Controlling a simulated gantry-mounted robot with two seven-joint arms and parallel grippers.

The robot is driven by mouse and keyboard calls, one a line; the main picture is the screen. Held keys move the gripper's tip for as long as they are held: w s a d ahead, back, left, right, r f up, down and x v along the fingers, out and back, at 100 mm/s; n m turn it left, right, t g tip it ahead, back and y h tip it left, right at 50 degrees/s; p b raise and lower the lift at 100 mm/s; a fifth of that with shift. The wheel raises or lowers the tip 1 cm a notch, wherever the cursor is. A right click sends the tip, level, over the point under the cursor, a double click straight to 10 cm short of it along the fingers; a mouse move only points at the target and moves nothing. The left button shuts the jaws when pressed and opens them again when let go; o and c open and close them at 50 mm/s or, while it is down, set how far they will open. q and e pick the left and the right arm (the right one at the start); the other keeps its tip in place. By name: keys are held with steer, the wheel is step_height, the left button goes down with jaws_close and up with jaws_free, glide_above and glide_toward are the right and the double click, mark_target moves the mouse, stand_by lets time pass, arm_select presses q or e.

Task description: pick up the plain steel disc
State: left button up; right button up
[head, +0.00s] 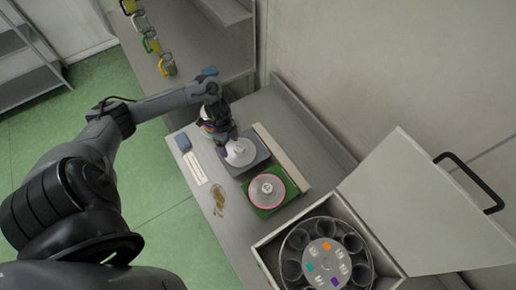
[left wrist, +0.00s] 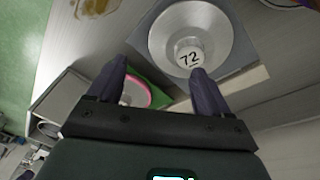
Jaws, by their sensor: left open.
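The plain steel disc (head: 240,153) lies on a grey square pad (head: 259,149) on the bench. In the left wrist view the disc (left wrist: 188,37) shows a hub marked 72. My left gripper (head: 228,147) is over the disc in the head view and partly covers it. In the left wrist view its two dark fingers (left wrist: 155,82) are apart with no object held between them, and one fingertip is near the hub. I cannot tell the height above the disc. A second disc with a pink rim (head: 266,190) lies on a green pad. My right gripper is not in view.
An open machine (head: 323,254) with a ring of cups stands at the front right, its lid (head: 412,205) raised. A pale bar (head: 281,158) runs behind the pads. A labelled strip (head: 194,168), a blue block (head: 183,142) and an olive-coloured spill (head: 218,199) lie on the left.

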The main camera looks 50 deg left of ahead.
mark_target(239, 147)
arm_select(q)
steer(key=w+a+r+t, duration=0.1)
steer(key=w+a+r, duration=0.1)
steer(key=w, duration=0.1)
steer(key=shift+w+d+f, duration=0.2)
steer(key=shift+w+f, duration=0.05)
steer(key=shift+f, duration=1.35)
steer(key=shift+w+d+f, duration=0.25)
steer(key=shift+f, duration=1.4)
steer(key=shift+w+d+f, duration=0.2)
steer(key=shift+w+f, duration=0.05)
steer(key=shift+f, duration=1.35)
steer(key=c, duration=0.8)
